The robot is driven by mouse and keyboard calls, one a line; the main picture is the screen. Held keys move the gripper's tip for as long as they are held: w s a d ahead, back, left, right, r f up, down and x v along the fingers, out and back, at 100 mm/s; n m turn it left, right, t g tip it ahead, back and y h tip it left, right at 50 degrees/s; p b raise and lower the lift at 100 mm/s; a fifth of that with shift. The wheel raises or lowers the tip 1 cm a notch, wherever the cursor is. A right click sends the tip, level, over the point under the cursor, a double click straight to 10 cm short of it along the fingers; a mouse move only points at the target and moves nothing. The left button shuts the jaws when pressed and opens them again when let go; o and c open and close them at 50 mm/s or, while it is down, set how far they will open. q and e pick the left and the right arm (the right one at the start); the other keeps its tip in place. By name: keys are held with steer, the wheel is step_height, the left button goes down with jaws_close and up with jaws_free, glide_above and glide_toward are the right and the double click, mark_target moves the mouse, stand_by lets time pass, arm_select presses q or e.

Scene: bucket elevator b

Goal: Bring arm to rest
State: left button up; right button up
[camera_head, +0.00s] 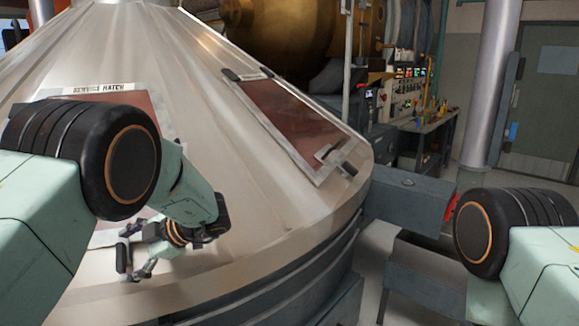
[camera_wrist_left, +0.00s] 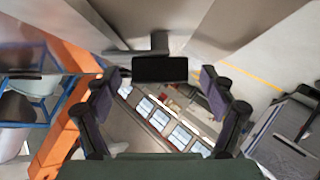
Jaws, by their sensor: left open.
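My left arm comes in from the left in the head view, with its pale green links and a black joint. My left gripper (camera_head: 137,262) is small and dark, in front of the lower part of the service hatch (camera_head: 150,104) on the big metal cone. In the left wrist view, my left gripper (camera_wrist_left: 161,88) shows its two fingers spread apart with nothing held between them. Only a black joint and pale green link of my right arm show at the right edge of the head view; its gripper is out of frame.
The metal cone (camera_head: 240,160) fills the left and middle. A second reddish panel (camera_head: 292,118) with dark latches is on its slope. A grey beam (camera_head: 408,200) juts from its right side. A workbench (camera_head: 425,122), pipe (camera_head: 490,85) and door (camera_head: 550,95) stand behind.

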arm_select(q)
steer(key=shift+a+f, duration=0.3)
steer(key=shift+a, duration=0.15)
steer(key=shift+d+r, duration=0.1)
steer(key=shift+r, duration=0.05)
